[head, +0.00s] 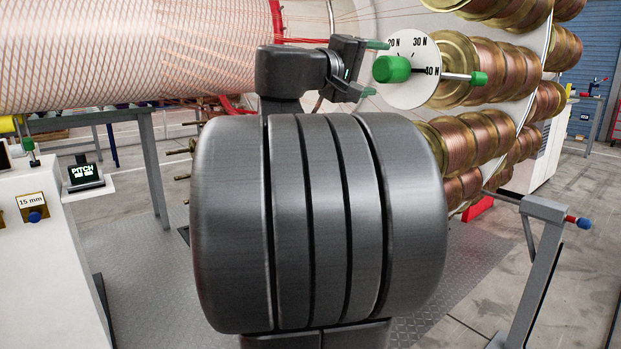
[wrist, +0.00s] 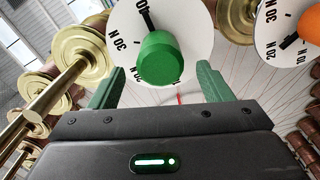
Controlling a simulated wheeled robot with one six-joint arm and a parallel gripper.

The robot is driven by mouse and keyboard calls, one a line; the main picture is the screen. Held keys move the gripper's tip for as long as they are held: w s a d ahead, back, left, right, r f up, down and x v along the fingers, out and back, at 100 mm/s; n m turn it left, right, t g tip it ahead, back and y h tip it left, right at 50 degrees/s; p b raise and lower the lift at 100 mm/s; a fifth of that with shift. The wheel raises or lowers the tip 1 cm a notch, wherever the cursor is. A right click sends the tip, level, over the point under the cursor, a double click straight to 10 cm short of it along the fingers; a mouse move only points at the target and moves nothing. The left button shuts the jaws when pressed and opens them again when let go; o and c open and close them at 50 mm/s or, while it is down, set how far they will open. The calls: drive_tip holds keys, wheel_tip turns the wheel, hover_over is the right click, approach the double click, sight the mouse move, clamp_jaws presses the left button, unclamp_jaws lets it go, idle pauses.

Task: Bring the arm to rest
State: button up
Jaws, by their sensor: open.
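My gripper (head: 372,68) is open at the upper middle of the head view, its green fingers pointing right toward a white tension dial (head: 422,97) with a green knob (head: 391,69). In the wrist view the fingers (wrist: 158,88) stand apart, with the green knob (wrist: 160,60) framed between them and no finger seen touching it. The knob looks to be just ahead of the fingertips; the exact gap is unclear. The dial's pointer is by the 40 N mark in the head view. My dark arm links fill the middle of the head view.
Copper spools (head: 470,150) on a carousel stand right of the dial. A second dial with an orange knob (wrist: 312,25) is at the wrist view's right. A large wrapped cylinder (head: 130,50) is upper left. A white console (head: 45,255) stands left, a grey rail stand (head: 540,260) right.

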drive_tip(key=x, duration=0.6)
drive_tip(key=shift+d, duration=0.1)
